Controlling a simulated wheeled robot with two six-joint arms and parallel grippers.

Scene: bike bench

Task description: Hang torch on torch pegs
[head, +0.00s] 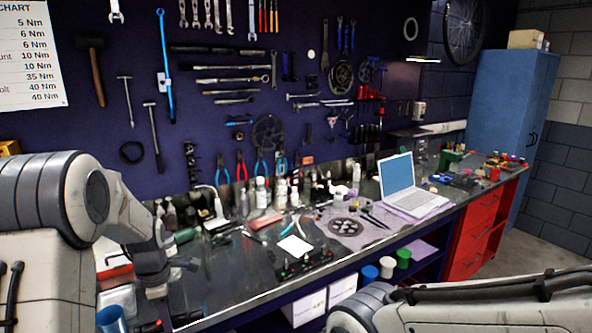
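I cannot single out the torch for sure in the head view; many small things on the bench are too small to tell. A green cylinder (186,235) lies on the bench just behind my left gripper, but I cannot tell what it is. The torch pegs cannot be told apart among the holders on the dark blue tool wall (215,130). My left gripper (188,265) is low over the left end of the bench, seen side-on. I cannot tell whether its fingers are open or hold anything. My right arm enters at the bottom right, and its gripper is out of view.
The workbench (235,280) runs along the wall, with bottles, pliers and a white card (294,245) on it. A laptop (405,188) stands open toward the right. Red drawers (475,235) and a blue cabinet (508,125) are at the right. White boxes (305,307) sit below the bench top.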

